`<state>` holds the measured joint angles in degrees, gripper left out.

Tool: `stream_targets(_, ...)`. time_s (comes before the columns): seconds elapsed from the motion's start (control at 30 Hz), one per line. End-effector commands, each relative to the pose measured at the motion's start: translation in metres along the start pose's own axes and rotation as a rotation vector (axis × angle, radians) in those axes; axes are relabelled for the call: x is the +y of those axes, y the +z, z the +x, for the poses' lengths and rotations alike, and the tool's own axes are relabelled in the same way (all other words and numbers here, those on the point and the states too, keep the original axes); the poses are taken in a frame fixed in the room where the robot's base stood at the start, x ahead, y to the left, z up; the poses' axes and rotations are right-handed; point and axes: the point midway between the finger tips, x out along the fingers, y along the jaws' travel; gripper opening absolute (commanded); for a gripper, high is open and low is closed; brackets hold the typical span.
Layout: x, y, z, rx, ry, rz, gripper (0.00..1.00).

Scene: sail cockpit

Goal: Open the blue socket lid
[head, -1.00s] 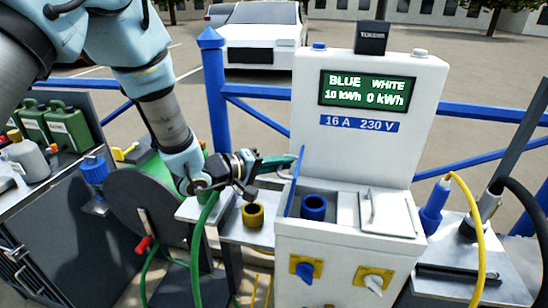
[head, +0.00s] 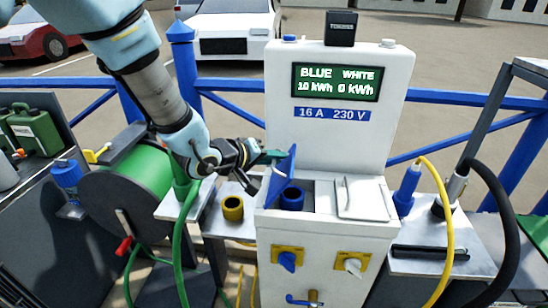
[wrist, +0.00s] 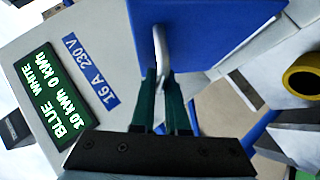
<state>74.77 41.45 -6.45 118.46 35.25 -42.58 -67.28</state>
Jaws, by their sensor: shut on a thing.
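The blue socket lid (head: 281,180) stands raised along the left side of the blue socket (head: 292,198), its top leaning a little right. The round socket is uncovered and visible from above. My gripper (head: 284,156) reaches in from the left at the lid's upper part. In the wrist view, my gripper's green fingers (wrist: 163,98) are shut on the metal handle (wrist: 161,50) of the blue lid (wrist: 205,28). The fingertips are partly hidden behind the handle in the wrist view.
The white lid (head: 362,199) beside the blue socket is shut. The display panel (head: 335,82) rises behind. A green hose (head: 181,235) hangs below my arm.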

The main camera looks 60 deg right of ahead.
Motion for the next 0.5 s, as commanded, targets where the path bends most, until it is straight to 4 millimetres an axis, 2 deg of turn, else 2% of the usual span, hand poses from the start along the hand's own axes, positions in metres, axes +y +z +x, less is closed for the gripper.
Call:
stream_targets(0.13,0.0006,-0.0003,0.0001,0.001,0.002,0.000,0.00)
stream_targets(0.17,0.0006,-0.0003,0.0001,0.001,0.002,0.000,0.14)
stream_targets(0.2,0.0006,-0.0003,0.0001,0.001,0.002,0.000,0.19)
stream_targets(0.4,0.0004,-0.0002,0.0000,0.000,0.002,0.000,0.41)
stream_targets(0.5,0.0003,-0.0002,0.0000,0.000,0.001,0.000,0.42)
